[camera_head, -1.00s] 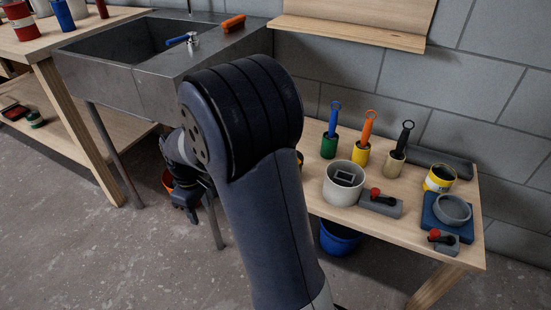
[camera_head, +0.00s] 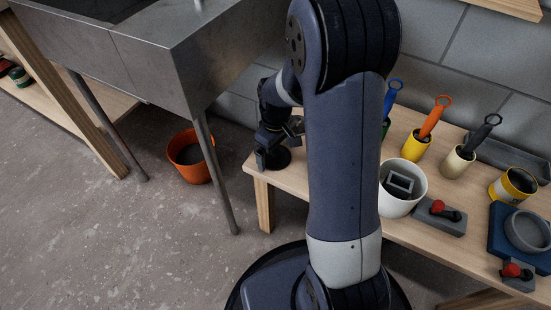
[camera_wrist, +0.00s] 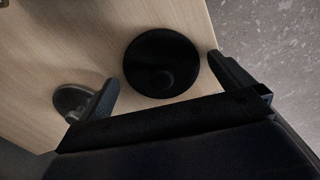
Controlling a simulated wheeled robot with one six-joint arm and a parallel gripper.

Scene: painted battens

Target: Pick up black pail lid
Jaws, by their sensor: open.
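The black pail lid (camera_wrist: 160,55), a round black disc with a knob in its middle, lies flat on the wooden bench near its edge. In the head view the lid (camera_head: 281,160) shows partly behind my gripper (camera_head: 274,148) at the bench's left end. My gripper is open and empty above the lid. In the wrist view its two fingers (camera_wrist: 163,74) stand apart, one on each side of the lid, with the lid beyond them. I cannot tell the remaining height.
A small dark round item (camera_wrist: 70,97) lies beside the left finger. An orange bucket (camera_head: 190,158) stands on the floor left of the bench. A white pot (camera_head: 404,188), several brushes in tins and a blue tray (camera_head: 503,240) are to the right. The metal sink (camera_head: 150,50) is at left.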

